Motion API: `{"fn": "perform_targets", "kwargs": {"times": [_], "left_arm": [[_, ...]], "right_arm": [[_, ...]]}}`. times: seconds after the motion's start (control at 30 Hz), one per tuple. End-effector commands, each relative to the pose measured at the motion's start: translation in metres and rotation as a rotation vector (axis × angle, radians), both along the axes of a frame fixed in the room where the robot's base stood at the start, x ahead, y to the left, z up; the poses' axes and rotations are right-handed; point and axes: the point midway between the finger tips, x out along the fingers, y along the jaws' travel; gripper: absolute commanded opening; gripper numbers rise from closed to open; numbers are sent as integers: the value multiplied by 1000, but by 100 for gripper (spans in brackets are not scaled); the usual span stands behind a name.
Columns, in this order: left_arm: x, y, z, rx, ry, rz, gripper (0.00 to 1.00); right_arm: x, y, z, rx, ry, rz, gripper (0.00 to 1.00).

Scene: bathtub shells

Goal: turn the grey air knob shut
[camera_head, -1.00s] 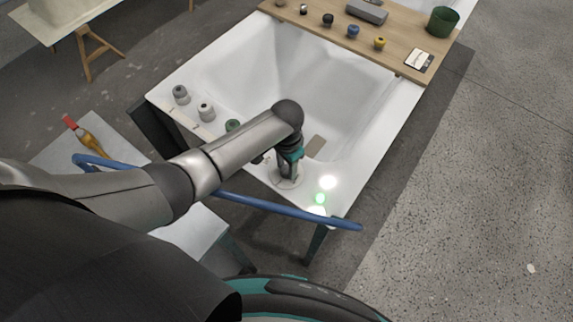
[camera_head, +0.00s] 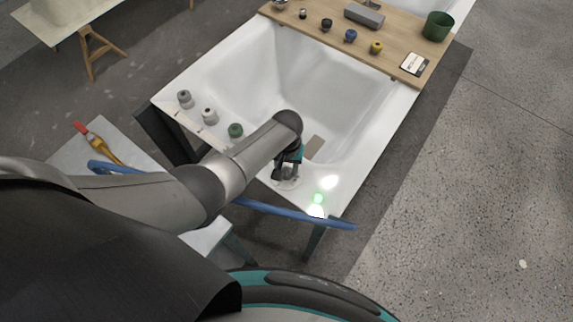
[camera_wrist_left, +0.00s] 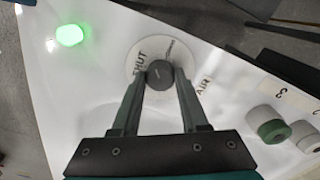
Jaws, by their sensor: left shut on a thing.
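The grey air knob (camera_wrist_left: 160,74) sits on a round white dial plate (camera_wrist_left: 133,62) on the tub rim. "SHUT" is printed on the dial's left side, and "AIR" is on the rim to its right. My left gripper (camera_wrist_left: 161,82) has one finger on each side of the knob and is shut on it. In the head view my left gripper (camera_head: 287,172) points down at the tub's near corner and hides most of the knob. I cannot tell which way the knob points. My right gripper is not in view.
A green light (camera_head: 318,198) glows on the rim beside the dial. A green knob (camera_head: 235,130) and two grey-white knobs (camera_head: 209,115) stand along the left rim. A blue hose (camera_head: 290,211) passes the near edge. A wooden board (camera_head: 395,60) with small knobs spans the far end.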

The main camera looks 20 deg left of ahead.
Motion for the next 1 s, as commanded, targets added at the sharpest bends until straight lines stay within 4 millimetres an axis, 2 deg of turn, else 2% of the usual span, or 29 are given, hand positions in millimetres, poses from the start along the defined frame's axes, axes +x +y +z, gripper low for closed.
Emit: {"fn": "perform_targets", "kwargs": {"times": [0.6, 1.0], "left_arm": [[0, -1, 1, -2, 1, 574, 0], [0, -1, 0, 0, 1, 822, 0]], "right_arm": [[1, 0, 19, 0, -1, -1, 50], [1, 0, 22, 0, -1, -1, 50]]}}
